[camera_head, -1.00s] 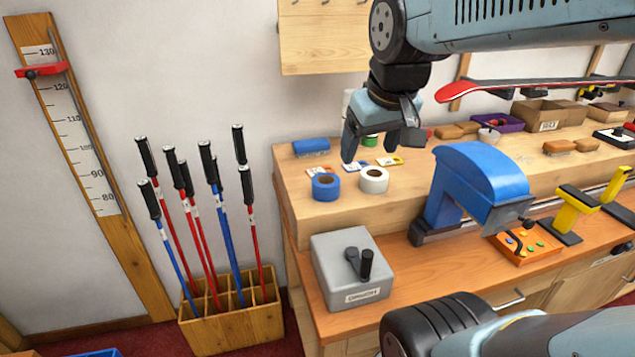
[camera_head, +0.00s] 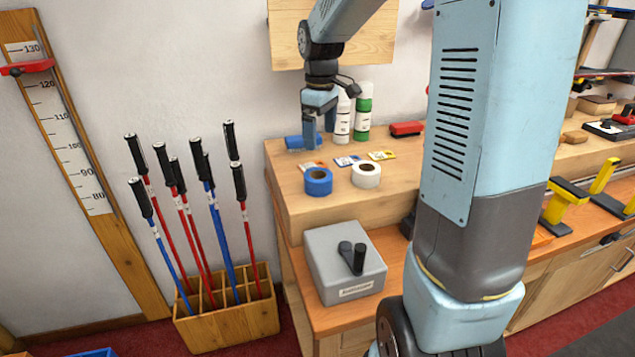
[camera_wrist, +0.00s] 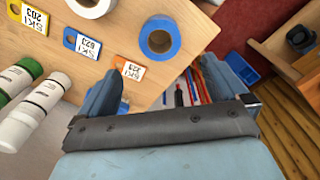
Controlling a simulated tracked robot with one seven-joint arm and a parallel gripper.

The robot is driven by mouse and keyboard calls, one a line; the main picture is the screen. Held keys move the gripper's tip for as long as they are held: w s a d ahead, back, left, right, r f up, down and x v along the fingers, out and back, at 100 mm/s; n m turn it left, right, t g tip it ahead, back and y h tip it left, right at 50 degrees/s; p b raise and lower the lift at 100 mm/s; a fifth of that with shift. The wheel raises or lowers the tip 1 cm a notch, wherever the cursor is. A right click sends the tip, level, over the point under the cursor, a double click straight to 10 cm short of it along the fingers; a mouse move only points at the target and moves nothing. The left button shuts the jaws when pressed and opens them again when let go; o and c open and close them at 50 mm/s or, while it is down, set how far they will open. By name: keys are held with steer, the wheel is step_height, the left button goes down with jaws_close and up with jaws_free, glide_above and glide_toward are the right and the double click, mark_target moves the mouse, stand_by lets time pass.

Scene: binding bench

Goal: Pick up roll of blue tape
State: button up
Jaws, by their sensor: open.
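The roll of blue tape (camera_head: 318,188) lies flat on the raised wooden shelf of the bench, near its left front corner. A roll of white tape (camera_head: 366,183) lies just right of it. My gripper (camera_head: 320,122) hangs above the shelf's back part, behind the blue tape and apart from it. In the wrist view the blue tape (camera_wrist: 174,30) is ahead of my open gripper (camera_wrist: 160,82), beyond the fingertips and between their lines. Nothing is between the fingers.
Several coloured number tags (camera_head: 347,161) lie behind the tapes. White and green bottles (camera_head: 363,118) stand right of my gripper. A blue object (camera_head: 294,142) lies at the shelf's back left. A grey box with a lever (camera_head: 330,285) sits in front; ski poles stand in a wooden rack (camera_head: 232,325).

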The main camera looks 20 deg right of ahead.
mark_target(321, 180)
steer(key=shift+n, duration=0.3)
steer(key=f, duration=0.3)
steer(key=w+f, duration=0.1)
steer(key=f, duration=0.5)
steer(key=shift+w+f, duration=0.15)
steer(key=shift+f, duration=0.2)
steer(key=f, duration=0.2)
steer(key=s+f, duration=0.1)
steer(key=f, duration=0.1)
steer(key=shift+d+f, duration=0.15)
steer(key=shift+w+f, duration=0.1)
steer(key=shift+f, duration=0.4)
steer(key=shift+c, duration=0.2)
steer(key=c, duration=0.7)
